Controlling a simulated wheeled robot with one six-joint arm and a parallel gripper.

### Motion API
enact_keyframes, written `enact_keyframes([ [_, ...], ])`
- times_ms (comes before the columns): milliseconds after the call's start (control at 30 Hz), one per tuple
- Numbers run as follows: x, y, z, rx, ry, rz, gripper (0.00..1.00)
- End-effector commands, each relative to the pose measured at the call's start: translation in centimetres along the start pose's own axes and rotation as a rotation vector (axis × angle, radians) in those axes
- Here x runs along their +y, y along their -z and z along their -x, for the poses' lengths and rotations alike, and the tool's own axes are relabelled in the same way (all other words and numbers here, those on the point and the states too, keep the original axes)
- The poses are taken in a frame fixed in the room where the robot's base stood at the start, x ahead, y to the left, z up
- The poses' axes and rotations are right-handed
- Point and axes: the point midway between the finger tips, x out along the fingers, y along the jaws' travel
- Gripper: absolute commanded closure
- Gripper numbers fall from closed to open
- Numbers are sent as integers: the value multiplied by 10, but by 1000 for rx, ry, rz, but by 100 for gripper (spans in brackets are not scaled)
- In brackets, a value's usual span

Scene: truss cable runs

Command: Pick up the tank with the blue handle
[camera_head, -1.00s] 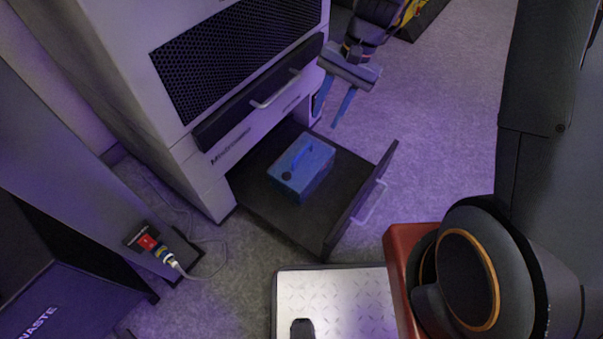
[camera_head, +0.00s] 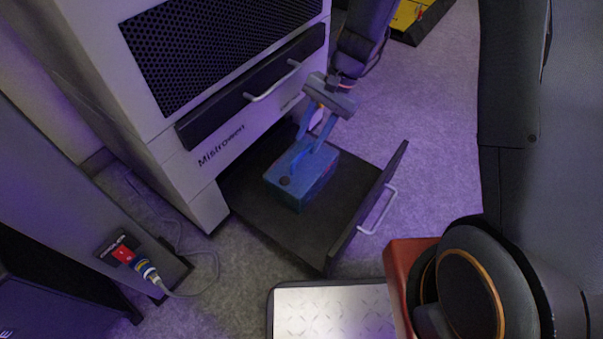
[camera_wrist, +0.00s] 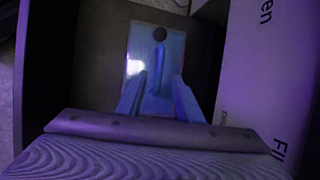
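The tank (camera_head: 310,183) is a blue box with a dark round cap and a blue handle (camera_head: 300,157) on top. It sits in the open lower drawer (camera_head: 262,205) of the white cabinet. My gripper (camera_head: 310,143) is over the tank, its two blue fingers pointing down at the handle. In the wrist view the tank (camera_wrist: 172,50) lies ahead, and the handle (camera_wrist: 158,66) runs between the spread fingers of my gripper (camera_wrist: 159,88). The fingers are apart, with gaps to the handle. Whether the tips are level with the handle is hard to tell.
The drawer's front panel (camera_head: 368,205) with its grey handle stands up at the right of the tank. The white cabinet (camera_head: 150,120) rises close behind my gripper. A cable with a plug (camera_head: 147,270) is at lower left. Open carpet lies at the right.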

Motion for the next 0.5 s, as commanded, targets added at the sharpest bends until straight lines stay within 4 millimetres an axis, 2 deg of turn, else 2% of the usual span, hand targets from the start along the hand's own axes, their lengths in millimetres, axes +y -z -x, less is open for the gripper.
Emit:
enact_keyframes([
  [33, 1, 1, -8, -1, -1, 0, 67],
  [300, 2, 1, -40, -1, -1, 0, 67],
  [500, 2, 0, -41, 0, 0, 0, 67],
])
